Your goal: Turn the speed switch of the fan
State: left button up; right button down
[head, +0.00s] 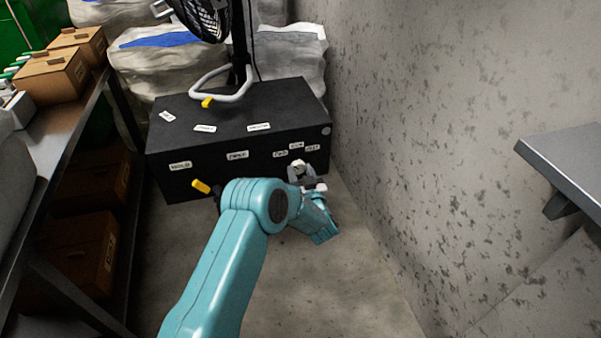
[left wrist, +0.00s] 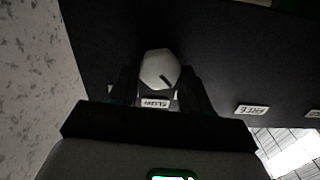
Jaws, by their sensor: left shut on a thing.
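The fan's black base box (head: 240,118) stands on the floor, with small white labels on its top and front. The fan head (head: 205,15) is partly cut off by the top edge in the head view. A pale switch knob (left wrist: 160,68) with a dark pointer line shows in the left wrist view, a white label beside it. It also shows small in the head view (head: 297,164) at the box's front right. My left gripper (head: 305,177) is at the box front, its fingers on both sides of the knob and shut on it. My right gripper is not in view.
A concrete wall (head: 395,130) rises close on the right, with a grey ledge (head: 570,160) jutting out. A shelf with cardboard boxes (head: 52,80) stands on the left. A yellow-tipped lever (head: 201,187) sticks out from the box front. Wrapped sacks (head: 165,65) lie behind.

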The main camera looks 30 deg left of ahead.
pick_arm(q)
jog(key=m+p, duration=0.1)
jog(key=m, duration=0.4)
jog(key=shift+r, duration=0.1)
jog(key=shift+m, duration=1.9)
jog(key=shift+p, duration=0.3)
jog(key=o, duration=1)
jog(key=shift+o, duration=0.2)
jog(key=shift+s+d, duration=0.1)
